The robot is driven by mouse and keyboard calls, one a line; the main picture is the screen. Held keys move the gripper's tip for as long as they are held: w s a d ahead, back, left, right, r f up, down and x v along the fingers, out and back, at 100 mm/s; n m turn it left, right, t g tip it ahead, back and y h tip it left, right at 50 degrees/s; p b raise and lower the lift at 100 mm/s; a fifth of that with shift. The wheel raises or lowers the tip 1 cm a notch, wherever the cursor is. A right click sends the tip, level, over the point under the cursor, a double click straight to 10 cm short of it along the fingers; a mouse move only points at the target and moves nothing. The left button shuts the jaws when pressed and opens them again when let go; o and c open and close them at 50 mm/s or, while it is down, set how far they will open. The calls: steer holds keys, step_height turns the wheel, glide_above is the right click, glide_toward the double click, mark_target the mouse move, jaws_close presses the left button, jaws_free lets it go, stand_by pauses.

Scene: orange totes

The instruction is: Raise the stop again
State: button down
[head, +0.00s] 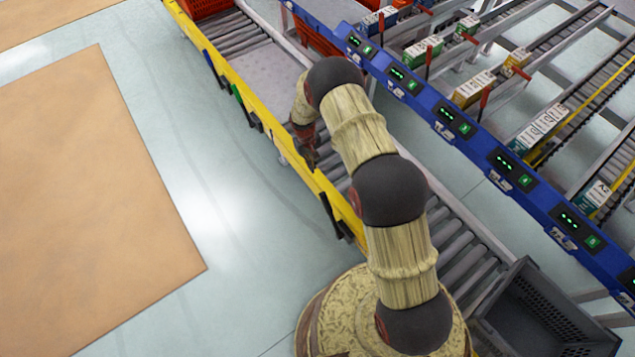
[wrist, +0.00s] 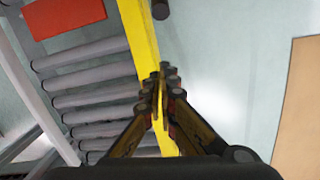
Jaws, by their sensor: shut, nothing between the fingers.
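My gripper (wrist: 163,88) is shut and empty, with its fingertips together over the yellow side rail (wrist: 142,40) of the roller conveyor. In the head view my gripper (head: 310,158) hangs at the inner edge of that rail, low beside the rollers. I cannot tell whether it touches the rail. A flat red plate (wrist: 65,16) lies over the rollers at the top left of the wrist view, apart from the fingers; it may be the stop, but I cannot tell if it is raised. A dark knob (wrist: 160,9) sits on the rail's outer side ahead of the fingertips.
Dark brackets (head: 340,230) and a green part (head: 237,92) stick out along the rail's outer side. A grey crate (head: 545,315) stands at the conveyor's near end. A blue rack beam (head: 450,125) runs along the right. The floor at left is clear around a tan panel (head: 90,200).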

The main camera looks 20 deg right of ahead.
steer(key=shift+f, duration=0.2)
steer(key=s+d+f+b, duration=0.1)
steer(key=s+f+b, duration=0.3)
steer(key=f, duration=0.4)
steer(key=shift+s+d+b, duration=0.15)
steer(key=shift+s+b, duration=0.05)
steer(key=shift+b, duration=0.15)
stand_by(0.4)
